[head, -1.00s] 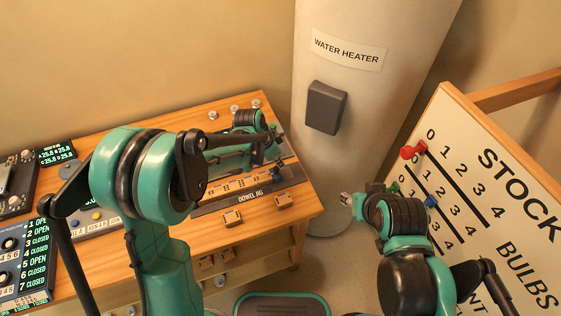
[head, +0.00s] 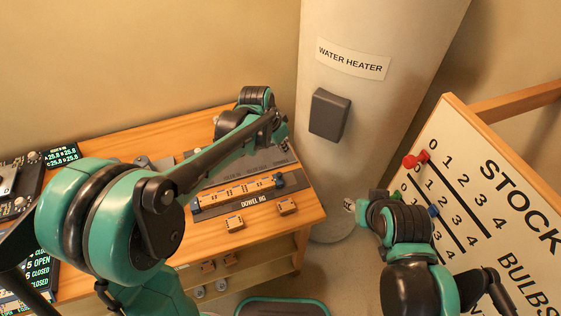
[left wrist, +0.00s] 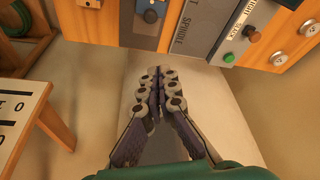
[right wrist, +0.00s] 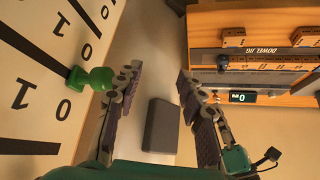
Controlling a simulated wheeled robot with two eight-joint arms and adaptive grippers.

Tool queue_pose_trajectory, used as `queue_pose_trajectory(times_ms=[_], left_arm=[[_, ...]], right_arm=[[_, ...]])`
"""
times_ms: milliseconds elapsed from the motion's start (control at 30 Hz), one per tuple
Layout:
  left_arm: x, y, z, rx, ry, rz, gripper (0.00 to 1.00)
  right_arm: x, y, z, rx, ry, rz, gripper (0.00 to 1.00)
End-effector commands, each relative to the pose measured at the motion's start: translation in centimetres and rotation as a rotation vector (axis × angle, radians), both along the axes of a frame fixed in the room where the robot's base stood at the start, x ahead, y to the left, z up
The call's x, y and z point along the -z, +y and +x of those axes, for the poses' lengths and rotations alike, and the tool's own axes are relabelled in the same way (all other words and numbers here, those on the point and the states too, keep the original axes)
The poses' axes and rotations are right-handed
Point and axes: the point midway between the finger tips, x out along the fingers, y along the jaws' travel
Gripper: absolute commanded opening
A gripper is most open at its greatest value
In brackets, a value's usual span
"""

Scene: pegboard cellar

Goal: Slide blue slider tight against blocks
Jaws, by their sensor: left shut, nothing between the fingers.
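The dowel jig (head: 257,202) lies on the wooden bench with a row of tan blocks (head: 236,191) along it. The blue slider (head: 279,180) sits at the right end of that row; it looks close against the blocks, but I cannot tell if a thin gap remains. A blue knob on a dark plate also shows at the top of the left wrist view (left wrist: 151,15). My left gripper (left wrist: 155,75) is shut and empty, held above and beyond the slider near the bench's right end. My right gripper (right wrist: 157,72) is open and empty, off the bench.
Two loose tan blocks (head: 287,207) lie in front of the jig. The water heater (head: 345,70) stands behind the bench's right end. The stock board (head: 500,190) with red, green and blue pegs is at right; the green peg (right wrist: 92,78) is close to my right gripper's finger.

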Motion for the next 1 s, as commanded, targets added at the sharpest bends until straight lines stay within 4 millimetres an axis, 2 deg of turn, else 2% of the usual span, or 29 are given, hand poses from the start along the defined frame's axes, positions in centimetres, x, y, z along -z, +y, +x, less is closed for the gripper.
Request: queue_pose_trajectory(times_ms=[167,600,800,1000], left_arm=[[1.5,-0.8,0.7,-0.040,-0.003,-0.002,0.00],[10.1,-2.7,3.0,-0.036,-0.003,-0.002,0.00],[10.3,-0.8,0.8,-0.038,-0.002,-0.003,0.00],[10.3,-0.1,0.0,-0.037,-0.003,-0.003,0.00]], right_arm=[[0.5,0.0,0.0,0.000,0.000,0.000,0.39],[3.4,0.0,0.0,0.000,0.000,0.000,0.39],[4.0,0.0,0.0,0.000,0.000,0.000,0.39],[4.1,0.0,0.0,0.000,0.000,0.000,0.39]])
